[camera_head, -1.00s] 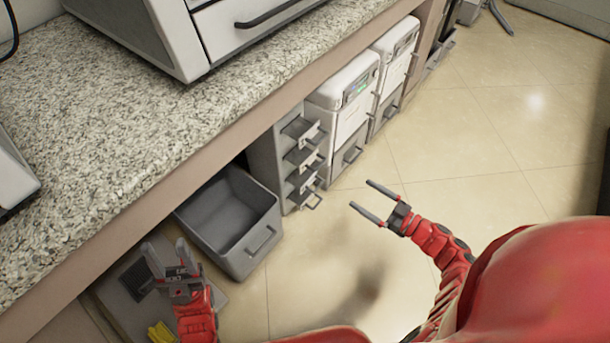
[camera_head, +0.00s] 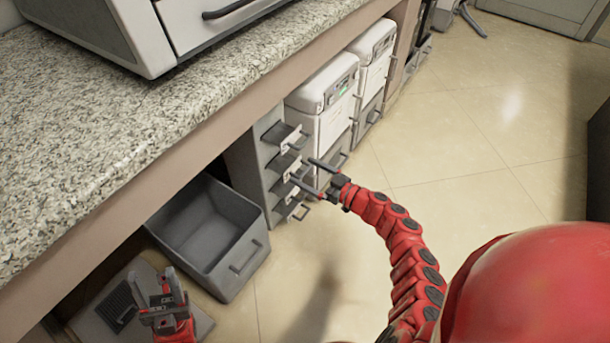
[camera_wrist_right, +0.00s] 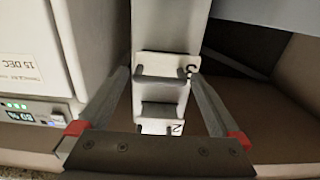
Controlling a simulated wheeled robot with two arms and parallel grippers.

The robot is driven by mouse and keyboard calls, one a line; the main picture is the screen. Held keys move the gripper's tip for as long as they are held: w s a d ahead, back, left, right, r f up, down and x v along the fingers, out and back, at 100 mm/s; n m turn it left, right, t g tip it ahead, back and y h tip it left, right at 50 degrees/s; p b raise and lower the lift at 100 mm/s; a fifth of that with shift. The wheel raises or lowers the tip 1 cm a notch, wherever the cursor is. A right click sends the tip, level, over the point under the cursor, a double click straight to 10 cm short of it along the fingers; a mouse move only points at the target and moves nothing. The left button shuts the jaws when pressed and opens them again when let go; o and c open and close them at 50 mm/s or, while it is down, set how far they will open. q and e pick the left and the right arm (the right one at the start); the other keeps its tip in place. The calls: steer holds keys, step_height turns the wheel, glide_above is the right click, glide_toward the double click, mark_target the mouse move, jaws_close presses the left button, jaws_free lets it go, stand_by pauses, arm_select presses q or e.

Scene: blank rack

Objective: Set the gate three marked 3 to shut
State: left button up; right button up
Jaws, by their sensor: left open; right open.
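The grey rack (camera_head: 262,150) stands under the counter, with several gates and their dark handles jutting from its front. The wrist view is upside down. In it the gate marked 3 (camera_wrist_right: 165,66) shows a pale plate with a dark bar, and the gate marked 2 (camera_wrist_right: 160,125) lies below it in the picture. The numerals are too small to read in the head view. My right gripper (camera_head: 303,172) is open at the rack's front; its fingers (camera_wrist_right: 160,74) lie either side of gate 3, with nothing clearly held. My left gripper (camera_head: 152,282) is open and empty, at lower left.
A grey open bin (camera_head: 215,235) stands left of the rack, near my left gripper. White units (camera_head: 325,95) with grey drawers stand close on the rack's right. The counter (camera_head: 120,130) overhangs the rack. The tiled floor (camera_head: 480,150) on the right is clear.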

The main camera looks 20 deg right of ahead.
steer(key=shift+w+a, duration=0.35)
steer(key=shift+w, duration=0.05)
steer(key=shift+c, duration=0.2)
